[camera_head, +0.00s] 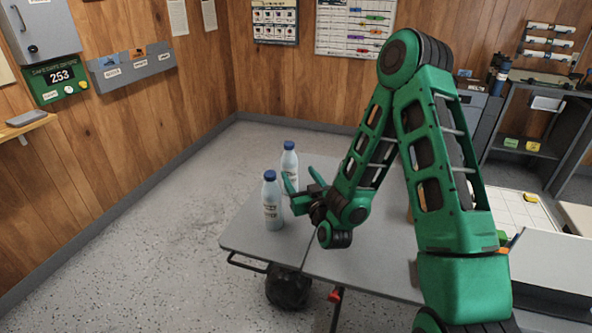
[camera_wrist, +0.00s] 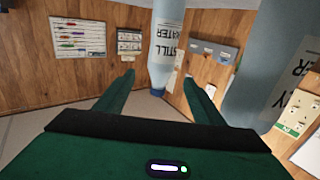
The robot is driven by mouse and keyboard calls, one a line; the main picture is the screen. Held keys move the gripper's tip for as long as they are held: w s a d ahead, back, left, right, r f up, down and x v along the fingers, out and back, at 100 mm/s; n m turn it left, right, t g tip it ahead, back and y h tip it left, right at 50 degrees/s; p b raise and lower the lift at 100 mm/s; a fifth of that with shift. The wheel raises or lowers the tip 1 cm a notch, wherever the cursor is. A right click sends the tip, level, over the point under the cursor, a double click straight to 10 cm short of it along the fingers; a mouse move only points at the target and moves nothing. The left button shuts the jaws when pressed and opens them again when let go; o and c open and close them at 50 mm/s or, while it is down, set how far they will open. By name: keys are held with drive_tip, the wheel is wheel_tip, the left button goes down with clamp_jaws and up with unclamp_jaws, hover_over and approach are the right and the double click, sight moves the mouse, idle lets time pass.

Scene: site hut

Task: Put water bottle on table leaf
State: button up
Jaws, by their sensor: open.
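Two clear-blue water bottles with dark blue caps stand upright on the left section of the grey table, the table leaf (camera_head: 244,232). One bottle (camera_head: 272,205) is nearer the front; the other bottle (camera_head: 289,168) is farther back. My gripper (camera_head: 300,188) is open and low beside them, its fingers pointing toward the far bottle. In the wrist view, which is upside down, a bottle (camera_wrist: 166,45) labelled "STILL WATER" appears between the open fingers (camera_wrist: 158,80). I see no finger touching it. The other bottle (camera_wrist: 255,85) is close on the right of that view.
A seam divides the leaf from the table's main part (camera_head: 355,265), which my arm partly covers. A white panel (camera_head: 515,210) lies at the right, near dark shelving (camera_head: 540,135). A black bundle (camera_head: 288,288) is below the table. Floor (camera_head: 170,240) at left is clear.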

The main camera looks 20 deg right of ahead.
drive_tip(key=shift+s, duration=1.25)
